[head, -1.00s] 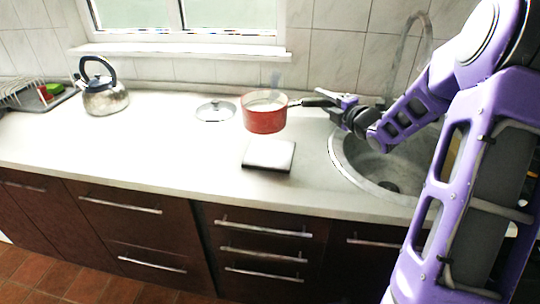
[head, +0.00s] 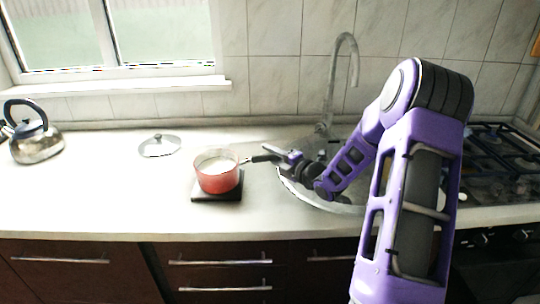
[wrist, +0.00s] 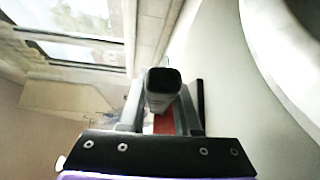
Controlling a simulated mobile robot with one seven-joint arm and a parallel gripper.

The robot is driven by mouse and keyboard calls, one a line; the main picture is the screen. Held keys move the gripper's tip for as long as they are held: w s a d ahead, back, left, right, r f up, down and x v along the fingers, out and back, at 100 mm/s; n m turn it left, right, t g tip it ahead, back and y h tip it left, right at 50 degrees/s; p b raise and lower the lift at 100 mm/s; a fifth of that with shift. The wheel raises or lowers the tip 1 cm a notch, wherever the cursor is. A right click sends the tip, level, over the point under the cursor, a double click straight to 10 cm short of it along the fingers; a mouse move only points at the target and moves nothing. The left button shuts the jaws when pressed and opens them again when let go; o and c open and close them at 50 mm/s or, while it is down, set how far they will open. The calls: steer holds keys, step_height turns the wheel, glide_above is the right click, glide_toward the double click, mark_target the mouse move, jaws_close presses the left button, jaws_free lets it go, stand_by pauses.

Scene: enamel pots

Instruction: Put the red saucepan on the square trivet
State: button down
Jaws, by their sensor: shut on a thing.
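The red saucepan (head: 217,182) is upright over the dark square trivet (head: 203,198), its base within the trivet's outline. It looks to be resting on it or a hair above; I cannot tell which. Its black handle (head: 263,158) points right toward my gripper (head: 282,157). My gripper is shut on that handle. In the wrist view the handle end (wrist: 163,82) stands between the two fingers, with a strip of the red pan (wrist: 163,123) behind it.
A glass lid (head: 159,146) lies on the counter left of the pan, and a kettle (head: 36,145) stands at far left. The sink (head: 345,208) with its tap (head: 335,85) is right, the gas hob (head: 500,165) beyond. The counter (head: 100,205) at front left is clear.

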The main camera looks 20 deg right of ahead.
steer(key=c, duration=0.6)
jaws_free()
steer(key=shift+s, duration=0.1)
steer(key=v, duration=1.2)
